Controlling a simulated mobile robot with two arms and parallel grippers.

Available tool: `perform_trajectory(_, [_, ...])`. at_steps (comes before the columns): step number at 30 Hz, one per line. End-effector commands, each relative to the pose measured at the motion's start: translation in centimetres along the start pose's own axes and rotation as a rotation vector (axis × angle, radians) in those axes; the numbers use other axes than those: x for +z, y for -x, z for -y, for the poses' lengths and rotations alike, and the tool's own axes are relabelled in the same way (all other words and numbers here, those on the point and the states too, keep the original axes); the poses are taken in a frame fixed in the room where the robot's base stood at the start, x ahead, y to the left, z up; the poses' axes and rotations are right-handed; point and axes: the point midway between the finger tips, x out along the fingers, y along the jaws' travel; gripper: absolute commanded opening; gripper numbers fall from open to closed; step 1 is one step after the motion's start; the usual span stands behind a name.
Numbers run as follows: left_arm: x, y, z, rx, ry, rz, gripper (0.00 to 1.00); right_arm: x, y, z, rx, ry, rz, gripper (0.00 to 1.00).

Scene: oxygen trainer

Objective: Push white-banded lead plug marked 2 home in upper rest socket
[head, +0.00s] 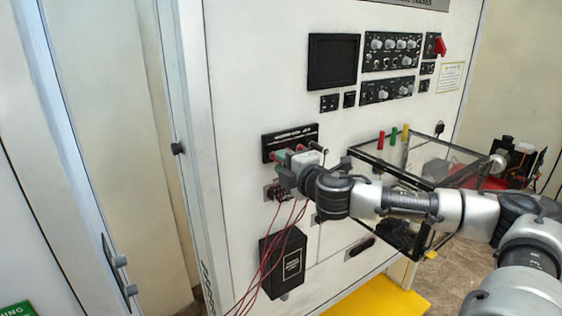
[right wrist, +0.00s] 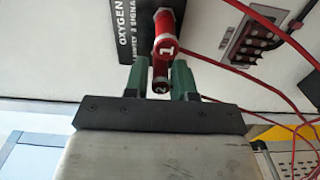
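The red plug marked 2 (right wrist: 160,88) shows small and dark between my right gripper's fingertips in the right wrist view. My right gripper (right wrist: 159,76) has a green finger close on each side of it and appears shut on it. A brighter red plug marked 1 (right wrist: 164,46) stands just beyond, in front of the dark label plate. In the head view my right gripper (head: 286,162) is at the black socket strip (head: 289,136) on the panel and covers most of the plugs. The upper rest socket and how deep plug 2 sits cannot be made out. My left gripper is out of view.
Red leads (head: 284,238) hang from a lower socket block (head: 273,192), past a black box (head: 283,262).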

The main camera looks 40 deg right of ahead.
Motion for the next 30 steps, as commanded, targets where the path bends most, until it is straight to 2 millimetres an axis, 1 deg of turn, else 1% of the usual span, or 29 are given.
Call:
perform_trajectory(1, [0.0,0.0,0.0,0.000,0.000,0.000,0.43,0.0,0.0,0.0,0.000,0.000,0.000,0.17])
perform_trajectory(4, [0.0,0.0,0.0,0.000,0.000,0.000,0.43,0.0,0.0,0.0,0.000,0.000,0.000,0.02])
perform_trajectory(5, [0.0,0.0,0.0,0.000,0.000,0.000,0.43,0.0,0.0,0.0,0.000,0.000,0.000,0.00])
perform_trajectory(13, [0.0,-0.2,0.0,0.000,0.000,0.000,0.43,0.0,0.2,0.0,0.001,0.001,0.000,0.00])
perform_trajectory(30, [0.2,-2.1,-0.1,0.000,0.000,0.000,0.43,0.0,2.5,0.1,0.000,0.002,0.000,0.00])
